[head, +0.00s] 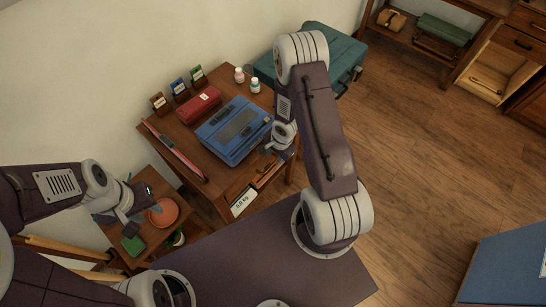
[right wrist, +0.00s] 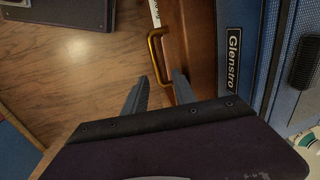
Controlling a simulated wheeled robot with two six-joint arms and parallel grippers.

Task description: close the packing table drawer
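The packing table (head: 217,171) is brown wood and stands against the wall. Its drawer (head: 268,177) is at the front edge, partly covered by my right arm; how far out it stands is hard to tell. In the right wrist view a brass drawer handle (right wrist: 156,47) sticks out from the brown front. My right gripper (right wrist: 160,84) is open, with the handle's near end just ahead of and between its fingertips. In the head view my right gripper (head: 277,150) is at the table's front right. My left gripper (head: 133,213) hangs over a small side table; its fingers are unclear.
A blue case (head: 234,130) lies on the packing table, with a red box (head: 198,104) and two small bottles (head: 239,75) behind it. A white 0.8 kg display (head: 243,203) is at the table's front. An orange bowl (head: 163,213) is near my left gripper.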

